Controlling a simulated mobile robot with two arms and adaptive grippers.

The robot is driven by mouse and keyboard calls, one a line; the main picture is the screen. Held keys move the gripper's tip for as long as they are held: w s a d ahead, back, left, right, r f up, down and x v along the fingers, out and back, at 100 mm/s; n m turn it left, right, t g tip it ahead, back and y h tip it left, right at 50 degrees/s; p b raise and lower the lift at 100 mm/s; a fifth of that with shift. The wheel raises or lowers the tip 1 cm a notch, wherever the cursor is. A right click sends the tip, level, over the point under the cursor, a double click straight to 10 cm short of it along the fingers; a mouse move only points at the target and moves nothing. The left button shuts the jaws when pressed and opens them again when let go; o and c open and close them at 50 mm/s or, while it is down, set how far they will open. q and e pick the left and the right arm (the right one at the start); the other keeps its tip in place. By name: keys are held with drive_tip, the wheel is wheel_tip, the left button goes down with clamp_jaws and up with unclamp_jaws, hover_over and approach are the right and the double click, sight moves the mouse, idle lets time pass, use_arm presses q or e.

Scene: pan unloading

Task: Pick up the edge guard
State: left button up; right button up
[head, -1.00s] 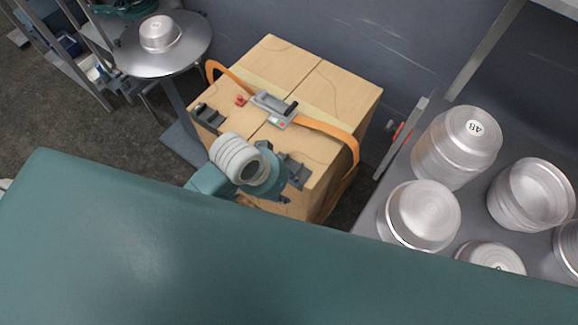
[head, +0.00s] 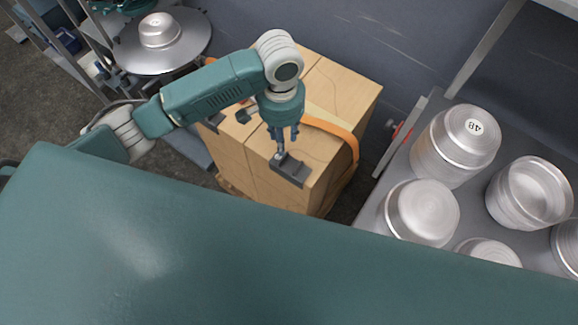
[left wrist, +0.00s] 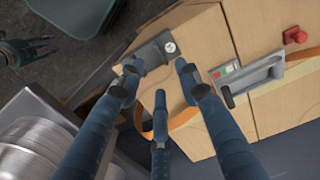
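A dark grey edge guard (head: 289,171) sits on the near top edge of the strapped wooden boxes (head: 330,85). In the left wrist view, the guard (left wrist: 154,52) shows a round light spot on its face. My left gripper (head: 284,148) points down just above the guard's far side. Its fingers (left wrist: 158,75) are spread with nothing between them; contact with the guard cannot be told. Another dark guard (head: 211,122) at the left edge is partly hidden by my arm. My right gripper (left wrist: 42,48) shows only in the left wrist view, apart from the boxes, fingers spread.
An orange strap (head: 335,130) crosses the boxes, with a grey buckle (left wrist: 252,78) and a red knob (left wrist: 295,35). Several metal pans (head: 422,212) stand on the grey surface at right. A round metal table (head: 185,48) with a pan stands at the back left.

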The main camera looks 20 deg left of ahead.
sight(284, 158)
use_arm(q)
wheel_tip(284, 158, down, 10)
drive_tip(key=shift+d+p, duration=0.15)
drive_tip(key=shift+p, duration=0.55)
clamp_jaws()
